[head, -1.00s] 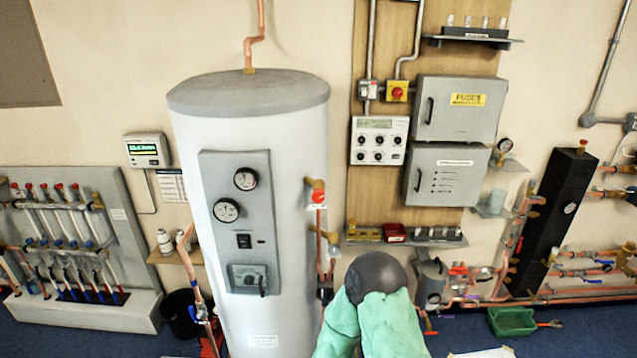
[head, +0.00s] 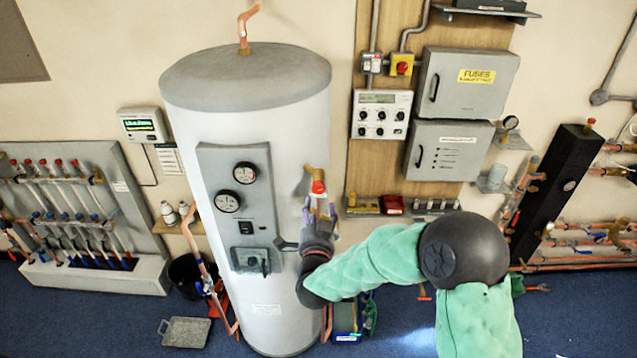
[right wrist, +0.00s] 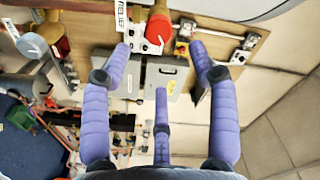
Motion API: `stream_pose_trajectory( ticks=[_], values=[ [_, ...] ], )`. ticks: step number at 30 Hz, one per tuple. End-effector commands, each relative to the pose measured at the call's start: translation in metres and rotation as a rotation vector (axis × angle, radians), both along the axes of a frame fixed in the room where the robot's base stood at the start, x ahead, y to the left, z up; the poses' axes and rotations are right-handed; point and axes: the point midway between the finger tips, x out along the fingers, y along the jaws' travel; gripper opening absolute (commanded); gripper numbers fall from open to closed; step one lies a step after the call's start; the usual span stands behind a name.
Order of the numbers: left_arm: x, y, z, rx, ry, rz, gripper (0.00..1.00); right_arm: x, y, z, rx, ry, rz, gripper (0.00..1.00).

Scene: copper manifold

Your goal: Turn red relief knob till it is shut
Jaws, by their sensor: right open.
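The red relief knob (head: 318,187) sits on a brass fitting (head: 314,172) at the right side of the tall white cylinder. In the right wrist view the red knob (right wrist: 158,28) shows a white mark on its face, with a RELIEF label beside it. My right gripper (head: 320,208) is just below the knob in the head view, partly hidden by its own wrist. In the right wrist view its purple fingers (right wrist: 160,62) are spread and empty, with the knob beyond the tips, near the gap between the two outer ones. My left gripper is not in view.
The white cylinder (head: 280,130) with its gauge panel (head: 240,165) stands close left of my gripper. Grey fuse boxes (head: 468,95) and a small shelf (head: 400,212) are on the wall behind. A black column (head: 555,190) with pipes stands at right.

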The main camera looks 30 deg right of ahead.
Motion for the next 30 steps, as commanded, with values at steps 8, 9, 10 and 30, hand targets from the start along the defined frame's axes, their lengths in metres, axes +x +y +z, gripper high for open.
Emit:
stream_pose_trajectory(
  ticks=[8, 9, 10, 30],
  values=[
    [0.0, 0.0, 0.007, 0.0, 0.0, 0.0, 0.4, 0.038, -0.024, -0.001, 0.0, 0.004, -0.001, 0.6],
    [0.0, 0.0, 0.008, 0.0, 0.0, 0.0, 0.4, 0.044, -0.028, -0.001, 0.0, 0.004, 0.0, 0.6],
    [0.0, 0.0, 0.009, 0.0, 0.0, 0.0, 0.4, 0.049, -0.03, -0.001, 0.0, 0.004, 0.0, 0.6],
    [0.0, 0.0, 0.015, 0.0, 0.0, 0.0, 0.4, 0.087, -0.053, -0.002, 0.0, 0.004, 0.002, 0.6]
  ],
)
